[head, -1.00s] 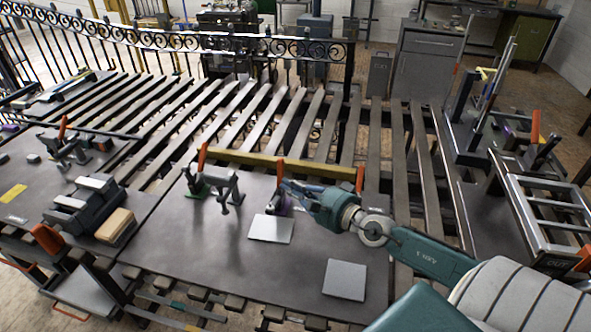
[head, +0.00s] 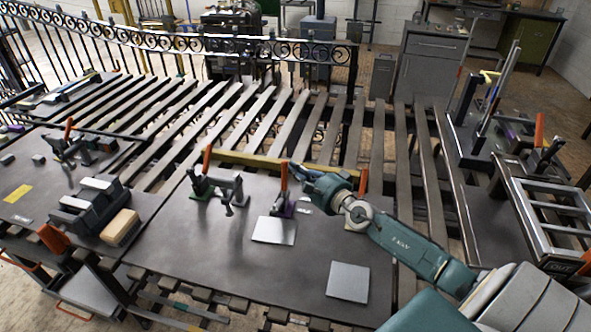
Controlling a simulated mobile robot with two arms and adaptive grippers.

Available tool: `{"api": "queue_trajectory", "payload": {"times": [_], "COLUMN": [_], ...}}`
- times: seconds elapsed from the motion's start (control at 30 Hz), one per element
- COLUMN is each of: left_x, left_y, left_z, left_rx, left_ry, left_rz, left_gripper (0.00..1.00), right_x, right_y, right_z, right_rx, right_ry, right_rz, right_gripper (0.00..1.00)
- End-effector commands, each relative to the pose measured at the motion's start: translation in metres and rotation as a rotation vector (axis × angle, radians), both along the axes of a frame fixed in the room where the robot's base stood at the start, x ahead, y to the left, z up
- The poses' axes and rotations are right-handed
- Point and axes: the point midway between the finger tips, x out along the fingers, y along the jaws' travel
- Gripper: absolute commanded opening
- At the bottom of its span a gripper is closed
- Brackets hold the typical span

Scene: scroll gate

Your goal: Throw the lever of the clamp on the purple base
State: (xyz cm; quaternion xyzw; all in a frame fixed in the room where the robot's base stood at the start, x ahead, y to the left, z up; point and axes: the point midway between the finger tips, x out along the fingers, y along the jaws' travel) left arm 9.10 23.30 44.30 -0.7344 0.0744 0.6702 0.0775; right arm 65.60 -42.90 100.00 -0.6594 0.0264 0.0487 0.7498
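A clamp on a purple base (head: 283,208) stands near the back edge of the middle dark plate. Its orange lever (head: 284,177) points upward. My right gripper (head: 295,170) comes in from the right, with its tip close beside the upper part of this lever. I cannot tell whether they touch or whether the fingers are open. The rest of the clamp is small and partly hard to make out. My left gripper is not in view.
A green-based clamp (head: 201,187) with an orange lever stands to the left on the same plate. Two grey squares (head: 274,230) (head: 347,282) lie in front. Another orange lever (head: 363,181) stands behind my arm. The plate's front middle is clear.

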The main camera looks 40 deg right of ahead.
Motion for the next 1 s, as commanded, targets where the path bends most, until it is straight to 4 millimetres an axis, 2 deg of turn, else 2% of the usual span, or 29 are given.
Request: {"api": "queue_trajectory", "payload": {"times": [0.47,0.8,1.0], "left_x": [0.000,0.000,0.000], "left_y": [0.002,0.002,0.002], "left_z": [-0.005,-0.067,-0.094], "left_rx": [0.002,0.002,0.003], "left_ry": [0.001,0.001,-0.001], "left_rz": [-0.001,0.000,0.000], "left_gripper": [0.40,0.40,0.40], "right_x": [0.002,-0.014,-0.023], "right_y": [0.002,0.022,0.033], "right_z": [-0.003,-0.008,-0.005], "right_rx": [-0.010,-0.208,-0.310], "right_ry": [-0.006,-0.177,-0.263], "right_rz": [0.001,0.004,0.007], "right_gripper": [0.00,0.00,0.00]}}
